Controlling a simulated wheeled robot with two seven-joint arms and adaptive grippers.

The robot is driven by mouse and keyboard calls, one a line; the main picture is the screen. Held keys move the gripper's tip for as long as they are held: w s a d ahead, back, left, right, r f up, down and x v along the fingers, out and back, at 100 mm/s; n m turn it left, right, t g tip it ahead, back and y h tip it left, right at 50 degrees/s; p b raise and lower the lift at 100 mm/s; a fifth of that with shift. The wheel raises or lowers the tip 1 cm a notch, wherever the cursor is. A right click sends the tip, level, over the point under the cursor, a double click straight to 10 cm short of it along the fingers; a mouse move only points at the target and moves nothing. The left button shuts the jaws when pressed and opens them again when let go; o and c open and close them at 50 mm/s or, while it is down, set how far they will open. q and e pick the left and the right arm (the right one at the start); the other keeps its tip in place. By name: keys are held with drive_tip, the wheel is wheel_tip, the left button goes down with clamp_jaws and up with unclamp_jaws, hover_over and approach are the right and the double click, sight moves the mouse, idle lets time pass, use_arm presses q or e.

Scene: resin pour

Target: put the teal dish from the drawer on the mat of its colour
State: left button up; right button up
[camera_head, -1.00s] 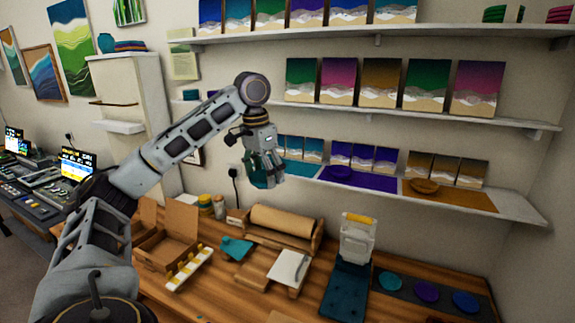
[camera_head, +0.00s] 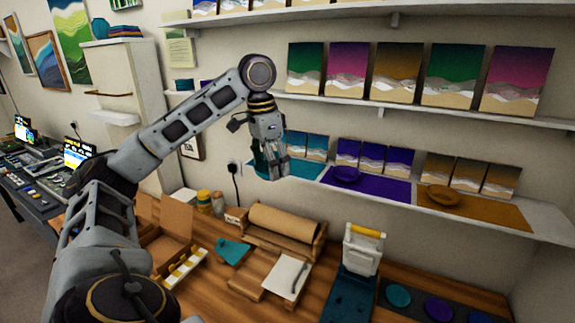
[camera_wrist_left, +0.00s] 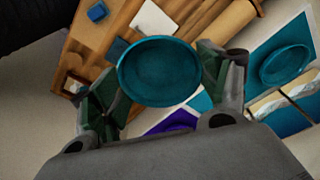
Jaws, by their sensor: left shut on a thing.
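My left gripper (camera_head: 272,168) is shut on a teal dish (camera_wrist_left: 160,72), which sits between its two fingers in the left wrist view. In the head view the held dish (camera_head: 259,163) shows partly behind the fingers, in front of the left part of the low shelf. The teal mat (camera_head: 306,170) lies on that shelf, just right of the gripper. In the wrist view the held dish is apart from the teal mat (camera_wrist_left: 262,50), and another teal dish (camera_wrist_left: 285,65) rests on that mat. My right gripper is not in view.
A purple mat (camera_head: 385,190) with a purple dish (camera_head: 346,175) and an ochre mat (camera_head: 490,212) with an ochre dish (camera_head: 440,196) lie farther right. Small pictures stand behind the mats. A higher shelf (camera_head: 420,111) runs above. The workbench below holds a paper roll (camera_head: 284,222).

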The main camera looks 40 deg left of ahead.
use_arm(q)
drive_tip(key=shift+w+r, duration=0.1)
drive_tip(key=shift+w, duration=0.15)
drive_tip(key=shift+w+a+p, duration=0.25)
drive_tip(key=shift+w+p, duration=0.2)
drive_tip(key=shift+w, duration=0.25)
drive_tip(key=w+a+p, duration=0.1)
drive_tip(key=w+p, duration=0.1)
drive_tip(key=w, duration=0.3)
drive_tip(key=w+a+f+p, duration=0.1)
drive_tip(key=w+a+p, duration=0.1)
drive_tip(key=w, duration=0.4)
drive_tip(key=w+a+f+p, duration=0.1)
drive_tip(key=w+a+p, duration=0.1)
drive_tip(key=w, duration=0.3)
drive_tip(key=shift+w+a+f, duration=0.2)
drive_tip(key=shift+w+f, duration=0.05)
drive_tip(key=shift+w, duration=0.1)
drive_tip(key=shift+f, duration=0.35)
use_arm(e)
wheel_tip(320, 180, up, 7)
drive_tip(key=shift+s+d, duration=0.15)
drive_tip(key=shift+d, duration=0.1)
